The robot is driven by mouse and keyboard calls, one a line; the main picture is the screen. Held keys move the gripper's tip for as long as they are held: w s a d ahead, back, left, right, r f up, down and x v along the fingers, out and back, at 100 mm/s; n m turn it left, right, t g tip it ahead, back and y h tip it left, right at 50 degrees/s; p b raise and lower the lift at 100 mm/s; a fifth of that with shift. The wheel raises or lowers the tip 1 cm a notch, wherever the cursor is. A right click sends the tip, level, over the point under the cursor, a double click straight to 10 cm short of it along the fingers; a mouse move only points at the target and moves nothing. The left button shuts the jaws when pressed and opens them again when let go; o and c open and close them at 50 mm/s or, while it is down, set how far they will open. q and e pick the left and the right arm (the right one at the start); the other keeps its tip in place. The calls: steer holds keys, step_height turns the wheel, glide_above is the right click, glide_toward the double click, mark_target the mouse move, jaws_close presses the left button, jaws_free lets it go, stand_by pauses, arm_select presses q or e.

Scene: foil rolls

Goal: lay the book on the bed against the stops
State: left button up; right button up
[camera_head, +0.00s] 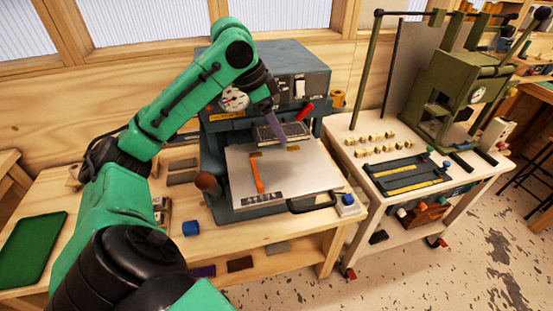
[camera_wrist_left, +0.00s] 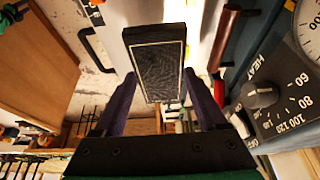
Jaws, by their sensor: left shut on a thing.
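The book (camera_head: 294,129) is a dark flat block with a thin pale border line. My left gripper (camera_head: 270,140), with purple fingers, is shut on it and holds it at the back of the press bed. The book shows between both fingers in the left wrist view (camera_wrist_left: 158,65). The bed (camera_head: 305,172) is a bare silvery plate. Two small brass-coloured pieces, which look like the stops (camera_head: 256,154) (camera_head: 293,149), sit towards its back, close to the book. I cannot tell whether the book touches the bed or the stops. My right gripper is not in view.
An orange-handled tool (camera_head: 257,172) lies on the bed. The press head (camera_head: 272,72) with dial and switches overhangs the back. A brown knob (camera_head: 206,182) and black handle (camera_head: 312,206) edge the bed. A blue block (camera_head: 190,228) lies on the bench; a cart stands right.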

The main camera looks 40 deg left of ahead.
mark_target(264, 130)
arm_select(q)
steer(key=f, duration=0.2)
steer(key=w+f, duration=0.1)
steer(key=a+f, duration=0.1)
steer(key=f, duration=0.1)
steer(key=shift+w+f, duration=0.15)
steer(key=shift+f, duration=0.15)
step_height(264, 130, down, 4)
steer(key=shift+r, duration=0.1)
steer(key=shift+d, duration=0.1)
steer(key=o, duration=1.3)
steer(key=shift+f, duration=0.25)
steer(key=shift+o, duration=0.2)
steer(key=shift+r, duration=0.2)
steer(key=b+v, duration=0.1)
steer(key=v, duration=1)
steer(key=shift+r, duration=0.1)
steer(key=shift+s+r, duration=0.2)
steer(key=shift+r, duration=0.15)
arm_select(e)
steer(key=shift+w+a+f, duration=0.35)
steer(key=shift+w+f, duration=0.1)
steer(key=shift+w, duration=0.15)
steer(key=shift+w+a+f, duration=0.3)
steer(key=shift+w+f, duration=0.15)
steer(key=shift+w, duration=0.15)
